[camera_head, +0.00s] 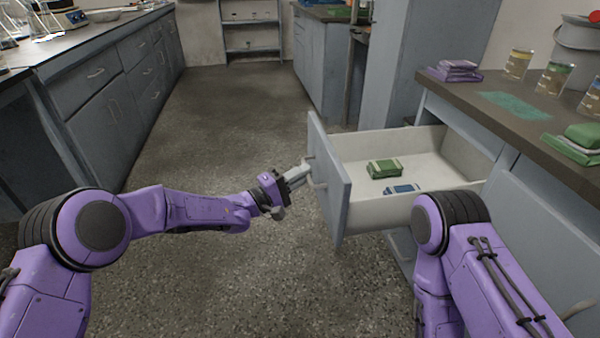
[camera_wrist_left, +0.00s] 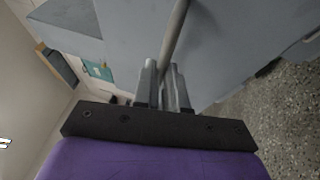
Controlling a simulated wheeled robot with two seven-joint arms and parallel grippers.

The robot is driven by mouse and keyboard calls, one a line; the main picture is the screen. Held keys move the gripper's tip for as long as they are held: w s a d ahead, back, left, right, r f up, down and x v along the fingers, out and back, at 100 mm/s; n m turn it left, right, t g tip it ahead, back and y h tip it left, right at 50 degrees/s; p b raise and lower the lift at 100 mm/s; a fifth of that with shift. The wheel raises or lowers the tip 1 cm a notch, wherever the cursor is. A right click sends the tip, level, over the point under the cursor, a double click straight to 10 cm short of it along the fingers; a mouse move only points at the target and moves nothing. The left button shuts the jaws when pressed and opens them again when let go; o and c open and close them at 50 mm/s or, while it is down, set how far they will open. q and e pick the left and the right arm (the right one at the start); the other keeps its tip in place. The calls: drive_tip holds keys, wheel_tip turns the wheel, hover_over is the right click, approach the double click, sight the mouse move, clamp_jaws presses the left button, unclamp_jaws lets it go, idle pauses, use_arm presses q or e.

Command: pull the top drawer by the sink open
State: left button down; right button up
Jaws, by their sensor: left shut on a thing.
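The top drawer (camera_head: 330,180) stands pulled well out of the counter on the right, its white inside showing. A green pack (camera_head: 384,168) and a small blue pack (camera_head: 402,189) lie in it. My left gripper (camera_head: 306,172) is at the outer face of the drawer front, shut on the drawer handle (camera_head: 318,184). In the left wrist view the bar handle (camera_wrist_left: 176,32) runs between the two fingers (camera_wrist_left: 163,85). My right arm is in view at the right, but its gripper is not. No sink can be made out.
A long row of cabinets (camera_head: 110,90) lines the left. The speckled floor (camera_head: 225,110) between is clear.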

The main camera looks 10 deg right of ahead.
idle(0.3)
use_arm(q)
drive_tip(key=c, duration=1.2)
unclamp_jaws()
drive_tip(key=p+v, duration=0.2)
drive_tip(key=v, duration=0.8)
drive_tip(key=shift+s+a+f, duration=0.1)
drive_tip(key=shift+s+a, duration=0.1)
drive_tip(key=shift+a, duration=0.05)
